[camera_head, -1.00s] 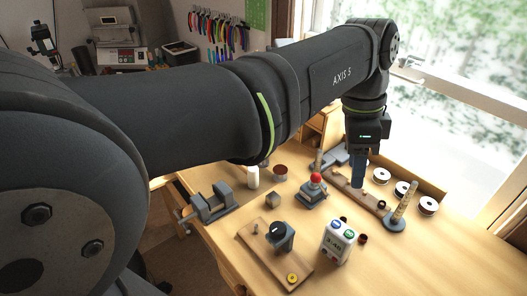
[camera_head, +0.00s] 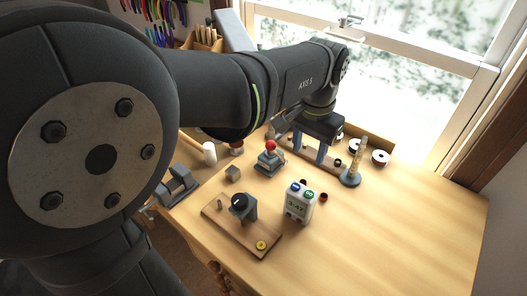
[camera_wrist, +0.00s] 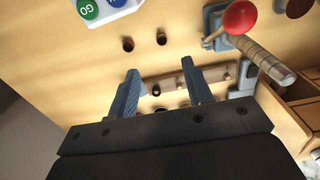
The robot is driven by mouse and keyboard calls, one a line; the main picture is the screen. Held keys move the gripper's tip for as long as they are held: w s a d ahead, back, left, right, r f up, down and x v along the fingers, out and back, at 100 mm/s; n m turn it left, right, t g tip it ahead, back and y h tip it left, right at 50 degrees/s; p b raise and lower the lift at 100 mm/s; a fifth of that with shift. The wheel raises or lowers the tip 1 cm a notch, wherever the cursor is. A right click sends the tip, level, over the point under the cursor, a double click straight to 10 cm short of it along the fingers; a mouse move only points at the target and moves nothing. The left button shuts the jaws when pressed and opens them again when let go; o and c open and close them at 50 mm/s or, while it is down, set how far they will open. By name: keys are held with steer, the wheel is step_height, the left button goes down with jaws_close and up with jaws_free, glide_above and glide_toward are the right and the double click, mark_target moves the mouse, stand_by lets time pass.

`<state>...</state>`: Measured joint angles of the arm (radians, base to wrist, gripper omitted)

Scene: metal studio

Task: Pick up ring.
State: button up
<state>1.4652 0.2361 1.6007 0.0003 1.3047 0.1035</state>
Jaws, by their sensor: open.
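A small dark ring (camera_head: 338,162) sits at the right end of a narrow wooden board at the back of the bench. In the wrist view the ring (camera_wrist: 156,88) shows between my fingers, near the board's left end. My gripper (camera_head: 309,153) is open above the board, one finger to each side. In the wrist view my gripper (camera_wrist: 160,70) holds nothing. The gap between fingertips and ring is hard to judge. The far part of the board is partly hidden by my gripper in the head view.
A tapered rod on a blue base (camera_head: 351,178) stands right of the board. White spools (camera_head: 380,158) lie behind. Small dark red cups (camera_head: 323,197) lie beside the timer. The right bench is clear.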

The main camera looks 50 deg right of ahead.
step_height(320, 180, down, 6)
steer(key=shift+f, duration=0.1)
steer(key=f, duration=0.5)
steer(key=shift+w+d+f, duration=0.1)
steer(key=shift+d, duration=0.1)
jaws_close()
